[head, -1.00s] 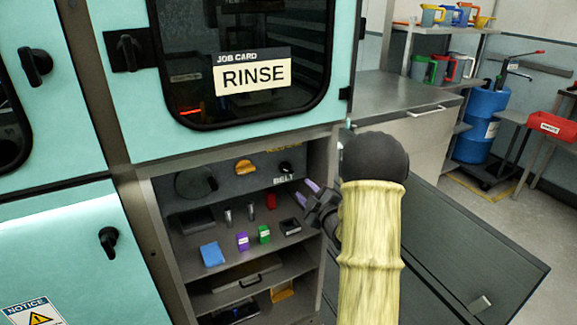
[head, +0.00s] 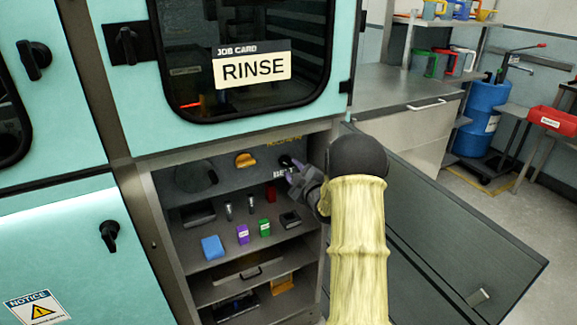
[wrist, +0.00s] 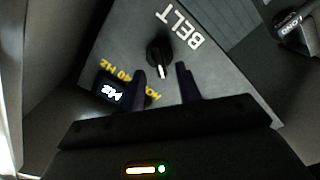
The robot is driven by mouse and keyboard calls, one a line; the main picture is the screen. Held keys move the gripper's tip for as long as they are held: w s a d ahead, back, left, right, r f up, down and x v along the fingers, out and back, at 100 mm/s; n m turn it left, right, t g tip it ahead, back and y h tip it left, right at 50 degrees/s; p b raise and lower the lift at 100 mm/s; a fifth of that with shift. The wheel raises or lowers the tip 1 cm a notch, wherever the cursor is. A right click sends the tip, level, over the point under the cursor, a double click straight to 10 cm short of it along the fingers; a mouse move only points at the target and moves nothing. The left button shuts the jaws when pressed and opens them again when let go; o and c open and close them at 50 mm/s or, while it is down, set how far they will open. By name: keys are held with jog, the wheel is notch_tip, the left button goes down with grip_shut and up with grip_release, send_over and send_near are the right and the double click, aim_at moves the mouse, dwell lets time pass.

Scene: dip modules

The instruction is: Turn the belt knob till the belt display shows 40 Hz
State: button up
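The belt knob (wrist: 158,52) is black with a white pointer mark, on a grey panel lettered BELT (wrist: 180,28). It also shows small in the head view (head: 285,161) at the upper right of the open cabinet. The belt display (wrist: 111,93) is a small dark window with lit white characters, partly hidden by a finger and too unclear to read. My gripper (wrist: 162,75) is open, with its two purple-dark fingers apart and the knob just ahead of the gap between them. In the head view my gripper (head: 294,172) is at the panel, beside the knob.
Yellow lettering reading HOLD 40 HZ (wrist: 118,77) is beside the display. The cabinet shelf holds a blue block (head: 212,248), a purple block (head: 243,234), a green block (head: 265,228) and other small items. An open door (head: 445,235) hangs at the right.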

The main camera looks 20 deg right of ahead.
aim_at(288, 164)
jog(key=shift+w, duration=1.85)
grip_shut()
